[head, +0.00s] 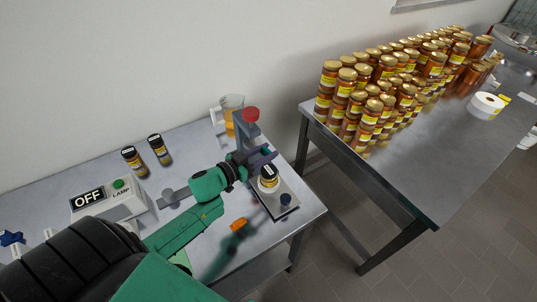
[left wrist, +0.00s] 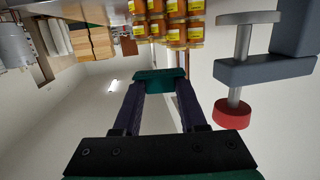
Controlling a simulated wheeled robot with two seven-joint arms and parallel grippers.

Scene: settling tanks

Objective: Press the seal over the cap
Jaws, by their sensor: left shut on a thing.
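A small jar (head: 268,183) with a dark cap stands upright on the dark base plate (head: 285,208) of a grey press (head: 242,138) with a red knob (head: 251,114). My left gripper (head: 267,157) is just above and behind the jar, close to the press post. I cannot tell whether this block is the seal. The press's red knob (left wrist: 232,114) and grey disc (left wrist: 249,17) show right of the fingers there. The jar is not visible in that view. My right gripper is not in view.
Two dark-capped jars (head: 160,151) stand at the back of the table. A lamp box reading OFF (head: 108,199) is at left. A beaker of orange liquid (head: 232,118) is behind the press. An orange piece (head: 239,224) lies in front. Many honey jars (head: 366,122) fill another table.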

